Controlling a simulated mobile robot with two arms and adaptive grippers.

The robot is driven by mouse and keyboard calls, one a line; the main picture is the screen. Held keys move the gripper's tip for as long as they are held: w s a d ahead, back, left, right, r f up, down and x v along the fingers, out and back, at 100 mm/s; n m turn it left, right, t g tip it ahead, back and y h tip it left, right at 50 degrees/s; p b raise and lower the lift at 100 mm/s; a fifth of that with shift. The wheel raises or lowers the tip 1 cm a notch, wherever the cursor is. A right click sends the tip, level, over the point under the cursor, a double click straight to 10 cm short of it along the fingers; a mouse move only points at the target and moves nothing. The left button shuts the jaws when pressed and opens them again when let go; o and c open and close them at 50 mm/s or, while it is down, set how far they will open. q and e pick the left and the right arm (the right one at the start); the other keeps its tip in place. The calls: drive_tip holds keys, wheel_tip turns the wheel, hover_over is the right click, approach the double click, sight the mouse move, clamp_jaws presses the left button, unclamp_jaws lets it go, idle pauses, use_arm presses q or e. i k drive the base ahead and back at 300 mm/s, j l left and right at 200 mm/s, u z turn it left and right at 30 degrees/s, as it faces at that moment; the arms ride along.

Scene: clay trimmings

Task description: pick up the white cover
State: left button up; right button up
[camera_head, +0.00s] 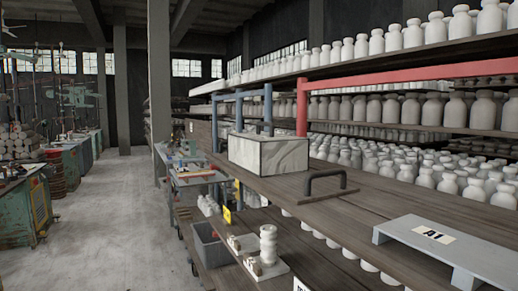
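A pale, box-shaped piece (270,154) with a flat top and a grey-streaked front sits on the wooden shelf board, right of the centre. It is the closest match for the white cover, but I cannot tell whether it is a separate cover or a whole box. Nothing is seen holding it. Neither my left nor my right gripper is in view.
A black bar handle (325,181) stands on the board (330,215) in front of the box. A grey raised platform labelled A1 (450,248) is at the right front. Blue (268,105) and red posts (302,108) rise nearby. White bottles (375,107) fill the shelves.

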sight(262, 154)
drive_tip(key=i+j, duration=0.15)
drive_tip(key=j, duration=0.25)
drive_tip(key=i+j+z, duration=0.1)
drive_tip(key=j, duration=0.25)
drive_tip(key=i+j, duration=0.2)
drive_tip(key=j, duration=0.2)
drive_tip(key=i+j+z, duration=0.15)
drive_tip(key=j, duration=0.25)
